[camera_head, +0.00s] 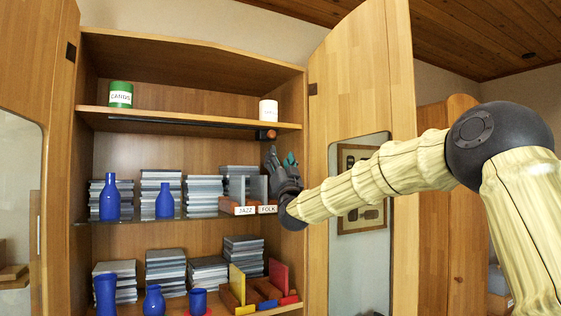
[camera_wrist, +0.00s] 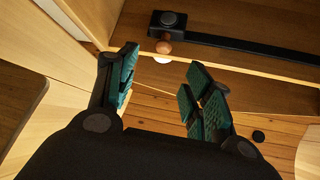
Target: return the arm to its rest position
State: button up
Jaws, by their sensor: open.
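My arm (camera_head: 395,168) reaches from the right side of the head view into the open wooden cabinet. My gripper (camera_head: 282,163) is at the cabinet's right side, just above the middle shelf and beside the labelled FOLK holder (camera_head: 268,209). In the wrist view my gripper (camera_wrist: 163,92) has its two teal-padded fingers spread wide, with nothing between them. Part of the cabinet's right inner side is hidden behind my gripper.
The open right door (camera_head: 362,75) stands close behind my arm. Blue bottles (camera_head: 109,200) and stacks of cases fill the shelves. A green CANDIS tin (camera_head: 121,95) and a white can (camera_head: 268,110) stand on the upper shelf (camera_head: 190,116). A dark bar (camera_wrist: 235,45) runs beneath it.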

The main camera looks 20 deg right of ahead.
jog(key=shift+s+f, duration=0.1)
dwell(0.4)
jog(key=w+a+f+n+g+y, duration=0.1)
jog(key=a+f+g, duration=0.2)
jog(key=f, duration=1.6)
jog(key=w+a+f+n+g+y, duration=0.1)
jog(key=w+a+f+g, duration=0.2)
jog(key=f, duration=1.5)
jog(key=s+a+f+n+g, duration=0.1)
jog(key=s+f+g, duration=0.2)
jog(key=s+f, duration=0.85)
jog(key=s+a+f+g, duration=0.15)
jog(key=f+g, duration=0.25)
jog(key=f, duration=1.6)
jog(key=s+d+f+n+g, duration=0.1)
jog(key=s+f+g, duration=0.5)
jog(key=s+f, duration=1.8)
jog(key=s+d+f+g, duration=0.1)
jog(key=s+f+g, duration=0.1)
jog(key=s, duration=0.9)
jog(key=s+d+f+g, duration=0.1)
jog(key=s+f+g, duration=0.1)
jog(key=s, duration=0.9)
jog(key=s+f+g, duration=0.2)
jog(key=s+g, duration=0.1)
jog(key=s, duration=0.8)
jog(key=shift+s+d+g+h, duration=0.15)
jog(key=shift+d+g+h, duration=0.15)
jog(key=shift+d, duration=0.1)
